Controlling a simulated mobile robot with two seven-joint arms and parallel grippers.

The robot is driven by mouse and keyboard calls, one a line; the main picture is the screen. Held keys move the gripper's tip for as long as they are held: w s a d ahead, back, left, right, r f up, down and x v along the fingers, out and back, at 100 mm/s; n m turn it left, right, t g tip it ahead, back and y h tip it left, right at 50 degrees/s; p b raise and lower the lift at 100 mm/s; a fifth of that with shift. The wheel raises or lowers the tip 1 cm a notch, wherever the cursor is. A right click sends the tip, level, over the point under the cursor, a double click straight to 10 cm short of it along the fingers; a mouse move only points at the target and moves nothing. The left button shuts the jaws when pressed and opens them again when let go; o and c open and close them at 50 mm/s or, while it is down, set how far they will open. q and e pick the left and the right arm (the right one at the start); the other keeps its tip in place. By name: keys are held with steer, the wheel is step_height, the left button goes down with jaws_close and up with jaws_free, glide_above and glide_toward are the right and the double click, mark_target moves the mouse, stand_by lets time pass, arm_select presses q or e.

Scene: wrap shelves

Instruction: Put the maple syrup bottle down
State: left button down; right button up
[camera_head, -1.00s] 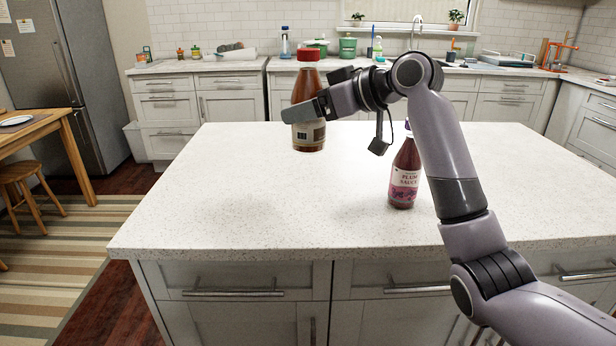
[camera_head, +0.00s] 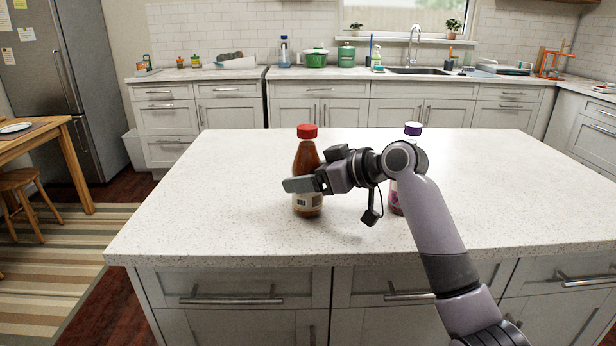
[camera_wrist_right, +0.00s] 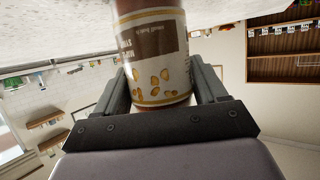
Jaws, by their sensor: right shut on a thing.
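The maple syrup bottle (camera_head: 307,160) is brown with a red cap and a pale label. It is upright at the middle of the white island counter (camera_head: 240,200), and its base looks at or very near the surface. My right gripper (camera_head: 306,184) is shut on the bottle from the right side. In the right wrist view the bottle's label (camera_wrist_right: 155,58) sits between both fingers of the right gripper (camera_wrist_right: 158,85). My left gripper is not in view.
A plum sauce bottle (camera_head: 413,131) with a purple cap stands on the counter to the right, partly hidden behind my right arm. The counter's left part is clear. A back counter with a sink (camera_head: 418,71) lies beyond, and a wooden table (camera_head: 45,150) is at the left.

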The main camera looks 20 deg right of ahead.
steer(key=shift+r, duration=0.1)
steer(key=o, duration=1.4)
steer(key=shift+f, duration=0.2)
steer(key=shift+o, duration=0.2)
steer(key=shift+r, duration=0.2)
steer(key=v, duration=1.2)
